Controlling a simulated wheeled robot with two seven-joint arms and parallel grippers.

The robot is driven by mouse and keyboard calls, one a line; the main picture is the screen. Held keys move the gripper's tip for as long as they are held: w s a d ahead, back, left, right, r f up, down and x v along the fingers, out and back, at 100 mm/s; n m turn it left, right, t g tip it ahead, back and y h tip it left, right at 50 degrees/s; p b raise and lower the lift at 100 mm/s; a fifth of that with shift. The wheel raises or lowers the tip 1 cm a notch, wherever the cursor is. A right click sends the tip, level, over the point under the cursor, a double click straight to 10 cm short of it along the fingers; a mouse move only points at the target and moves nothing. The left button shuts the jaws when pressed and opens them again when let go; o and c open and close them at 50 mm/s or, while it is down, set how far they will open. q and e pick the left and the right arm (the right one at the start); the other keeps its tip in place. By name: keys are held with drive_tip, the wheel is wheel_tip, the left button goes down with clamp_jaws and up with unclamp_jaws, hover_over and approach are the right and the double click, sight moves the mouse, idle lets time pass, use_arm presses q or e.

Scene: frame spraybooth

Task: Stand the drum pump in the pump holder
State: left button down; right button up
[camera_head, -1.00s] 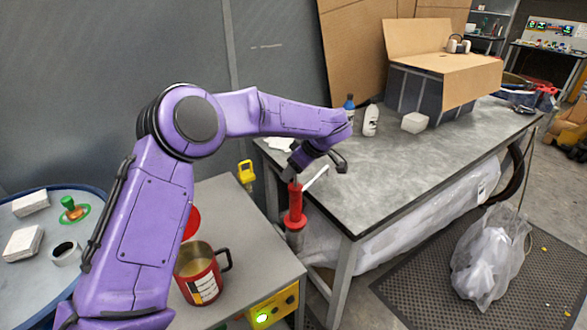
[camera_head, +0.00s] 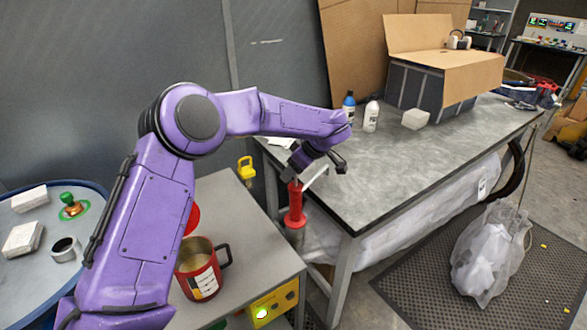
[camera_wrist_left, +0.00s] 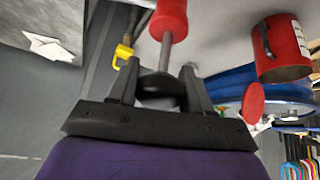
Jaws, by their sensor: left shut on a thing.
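The drum pump (camera_head: 295,204) looks like a red upright body with a pale spout-like arm sticking out up to the right. It is at the gap between the grey cart and the workbench. My left gripper (camera_head: 297,174) is at its top, shut on it. In the left wrist view a red part (camera_wrist_left: 171,20) and a metal rod (camera_wrist_left: 165,52) extend out from between the fingers (camera_wrist_left: 162,88). A grey cylinder (camera_head: 293,232) shows under the red body; I cannot tell whether it is the pump holder or part of the pump. My right gripper is not in view.
The workbench (camera_head: 400,165) holds two bottles, a white block (camera_head: 415,118) and an open carton (camera_head: 440,75). A blue-rimmed round top (camera_head: 40,205) is at left.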

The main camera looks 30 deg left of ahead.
use_arm(q)
drive_tip(key=shift+f, duration=0.15)
drive_tip(key=shift+c, duration=2)
unclamp_jaws()
drive_tip(key=shift+d, duration=0.1)
drive_tip(key=shift+s+f, duration=0.15)
drive_tip(key=shift+f, duration=0.05)
drive_tip(key=b+v, duration=0.1)
drive_tip(key=v, duration=1)
drive_tip(key=shift+b, duration=0.3)
